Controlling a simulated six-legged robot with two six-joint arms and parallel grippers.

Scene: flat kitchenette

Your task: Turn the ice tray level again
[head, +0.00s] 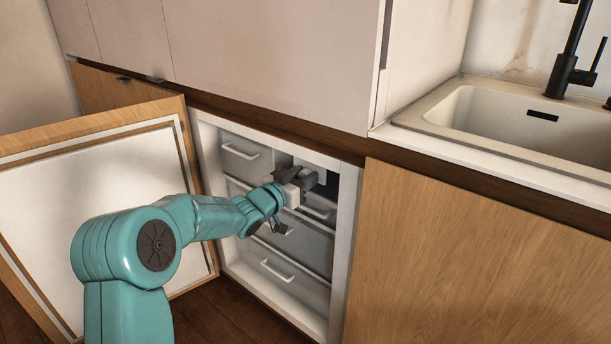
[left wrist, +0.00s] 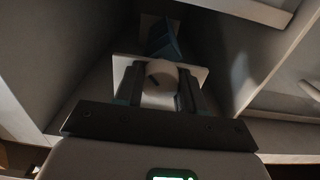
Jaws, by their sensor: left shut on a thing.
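In the left wrist view my left gripper (left wrist: 160,92) is shut on a round white knob (left wrist: 161,76) with a short dark mark on its face. The knob sits in front of a thin white plate (left wrist: 200,76), which looks tilted. Behind it is the ice tray (left wrist: 166,38), a narrow blue shape that looks steeply turned rather than flat; its far part is dim. In the head view my left gripper (head: 305,187) reaches into the upper right opening of the freezer (head: 345,215). My right gripper is not in view.
The freezer's wood-faced door (head: 95,215) stands open to the left. Closed drawers with white handles, such as the upper left one (head: 240,155), flank and lie below the opening. A counter with a sink (head: 515,125) is at the upper right. Compartment walls are close around the gripper.

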